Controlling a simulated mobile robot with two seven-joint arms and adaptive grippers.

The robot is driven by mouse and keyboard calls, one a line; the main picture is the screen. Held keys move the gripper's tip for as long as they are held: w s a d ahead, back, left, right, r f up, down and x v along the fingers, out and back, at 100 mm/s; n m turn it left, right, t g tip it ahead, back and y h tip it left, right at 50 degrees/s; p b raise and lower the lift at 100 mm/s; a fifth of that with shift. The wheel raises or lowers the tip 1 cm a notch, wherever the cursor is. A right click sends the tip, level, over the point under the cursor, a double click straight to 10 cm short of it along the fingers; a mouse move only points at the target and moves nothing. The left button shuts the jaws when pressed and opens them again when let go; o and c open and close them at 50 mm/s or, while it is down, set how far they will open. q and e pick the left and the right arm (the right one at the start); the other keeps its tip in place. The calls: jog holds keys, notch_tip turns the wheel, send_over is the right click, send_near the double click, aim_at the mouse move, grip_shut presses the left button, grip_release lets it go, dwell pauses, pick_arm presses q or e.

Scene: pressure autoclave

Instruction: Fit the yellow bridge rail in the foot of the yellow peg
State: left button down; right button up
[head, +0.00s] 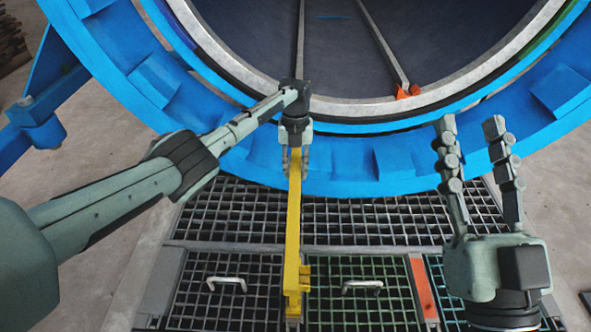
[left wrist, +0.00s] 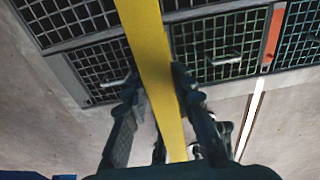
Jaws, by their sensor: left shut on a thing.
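The long yellow bridge rail (head: 293,225) runs from my left gripper toward the bottom of the head view, over the grated platform. My left gripper (head: 295,168) is shut on its upper part, near the autoclave's lower rim. In the left wrist view the rail (left wrist: 152,50) passes between the fingers of that gripper (left wrist: 156,82). Small yellow blocks (head: 304,276) show at the rail's near end; I cannot tell whether they belong to the rail or to the peg's foot. No separate upright yellow peg is clearly seen. My right gripper (head: 469,125) is open and empty at the right.
The blue autoclave ring (head: 345,168) with its pale inner rim fills the back. Two rails run inside it; one ends in an orange foot (head: 407,91). The grated platform (head: 230,215) has white handles and an orange strip (head: 422,288). Bare floor lies on both sides.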

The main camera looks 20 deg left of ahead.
pick_arm(q)
jog(key=shift+w, duration=0.1)
jog(key=c, duration=1.2)
grip_release()
jog(key=shift+f, duration=0.15)
jog(key=r, duration=1.2)
jog(key=shift+w+a+r, duration=0.1)
jog(key=shift+w+a, duration=0.05)
jog(key=shift+w, duration=0.25)
jog(key=shift+s, duration=0.1)
